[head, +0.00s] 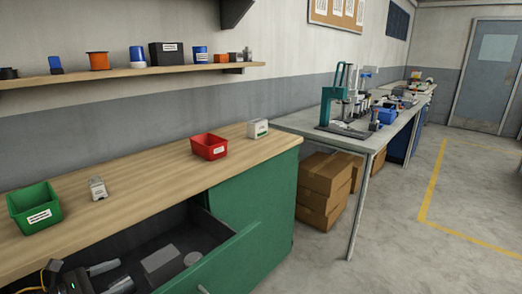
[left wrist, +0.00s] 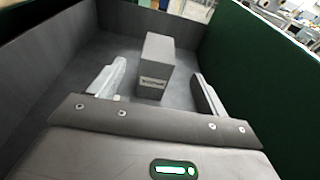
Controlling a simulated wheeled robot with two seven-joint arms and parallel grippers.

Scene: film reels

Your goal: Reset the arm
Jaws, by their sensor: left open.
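My left gripper (head: 124,274) is low at the bottom left of the head view, inside the open drawer (head: 226,255) of the green bench. Its two pale fingers are spread apart with nothing gripped. In the left wrist view the gripper (left wrist: 160,76) points into the drawer. A dark grey box (left wrist: 153,85) with a small label stands ahead, in line with the gap between the fingers. I cannot tell whether the box is touched. My right gripper is not in view.
On the wooden bench top (head: 150,165) stand a green bin (head: 35,208), a small light device (head: 98,188), a red bin (head: 209,147) and a white box (head: 257,128). Drawer walls surround my gripper. A shelf (head: 130,73) hangs above. Floor at right is clear.

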